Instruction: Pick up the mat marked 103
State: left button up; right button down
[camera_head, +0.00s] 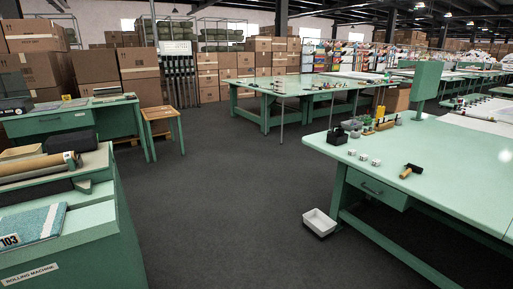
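The mat marked 103 (38,226) lies on the green rolling machine at the lower left. Neither of my grippers shows in the head view.
The rolling machine (65,262) carries a tan roll (32,168) behind the mat. A green table (470,180) with small tools stands at right. A white bin (319,223) sits on the floor before it. The grey floor (220,200) between is clear.

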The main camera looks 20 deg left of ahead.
aim_at(21, 229)
jog(key=u, duration=0.95)
jog(key=i, duration=0.95)
jog(key=u, duration=0.8)
